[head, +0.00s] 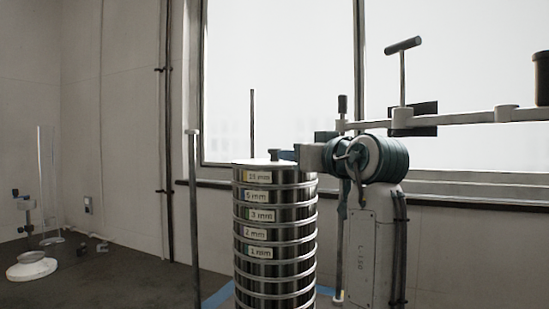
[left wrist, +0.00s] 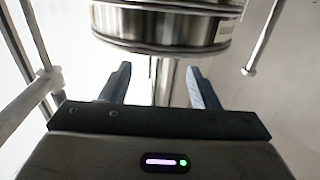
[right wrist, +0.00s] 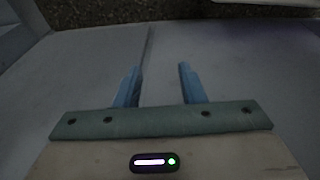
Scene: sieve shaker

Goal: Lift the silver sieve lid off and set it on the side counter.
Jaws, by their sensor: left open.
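The silver lid (head: 262,162) sits on top of a tall stack of labelled metal sieves (head: 275,240) in the middle of the head view. My left gripper (head: 283,155) is at the right side of the stack's top, at about lid height. My right gripper (right wrist: 161,67) is open and empty over a plain grey surface, away from the stack. The dark side counter (head: 120,280) is at the left.
Upright rods (head: 194,220) stand around the stack. A horizontal bar with a T-handle (head: 403,70) extends right, above my left arm. A white round dish (head: 31,267) and a clear cylinder (head: 46,190) stand on the counter. Its front middle is clear.

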